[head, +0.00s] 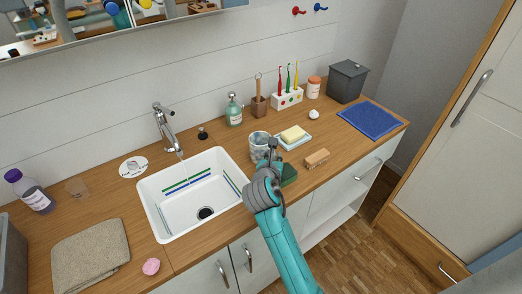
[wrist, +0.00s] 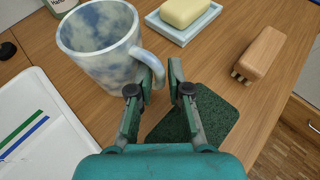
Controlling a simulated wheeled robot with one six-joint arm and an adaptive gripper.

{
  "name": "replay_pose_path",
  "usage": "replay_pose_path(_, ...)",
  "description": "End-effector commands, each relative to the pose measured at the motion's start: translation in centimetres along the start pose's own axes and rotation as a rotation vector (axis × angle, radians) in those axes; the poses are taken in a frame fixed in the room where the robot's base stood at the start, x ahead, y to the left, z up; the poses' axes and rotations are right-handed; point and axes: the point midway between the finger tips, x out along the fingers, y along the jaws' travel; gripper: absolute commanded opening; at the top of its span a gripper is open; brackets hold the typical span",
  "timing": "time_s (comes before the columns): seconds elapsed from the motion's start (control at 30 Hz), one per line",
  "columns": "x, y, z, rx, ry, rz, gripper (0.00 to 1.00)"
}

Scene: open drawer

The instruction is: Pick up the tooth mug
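The tooth mug (wrist: 90,48) is a blue-and-white marbled cup standing upright on the wooden counter, with its handle (wrist: 152,58) towards the right in the wrist view. It also shows in the head view (head: 257,146), just behind my gripper and partly hidden by it. My gripper (wrist: 160,76) is open, its two fingers apart. The handle's outer end shows in line with the gap between the fingertips, close to the left one. I cannot tell whether the finger touches it. My gripper also shows in the head view (head: 272,147), pointing away over the counter.
A dark green sponge or pad (wrist: 210,112) lies below the fingers. A soap dish (wrist: 207,28) with yellow soap (wrist: 184,10) sits behind, a wooden brush (wrist: 262,52) to the right. The white sink (head: 155,190) is left of the mug. A green soap bottle (head: 234,112) stands behind.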

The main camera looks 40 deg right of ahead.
Motion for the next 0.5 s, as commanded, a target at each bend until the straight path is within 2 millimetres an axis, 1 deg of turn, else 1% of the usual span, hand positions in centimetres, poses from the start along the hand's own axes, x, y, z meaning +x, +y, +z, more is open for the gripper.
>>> replay_pose_path(0.1,0.80,-0.02,-0.01,0.000,0.000,0.000,0.17)
replay_pose_path(0.33,0.89,-0.02,-0.02,0.000,0.000,0.000,0.17)
replay_pose_path(0.37,0.88,-0.02,-0.02,0.000,0.000,0.000,0.12)
replay_pose_path(0.4,0.88,-0.01,-0.02,0.000,0.000,0.000,0.03)
replay_pose_path(0.43,0.87,-0.01,-0.02,0.000,0.000,0.000,0.00)
replay_pose_path(0.5,0.87,-0.01,-0.02,0.000,0.000,0.000,0.00)
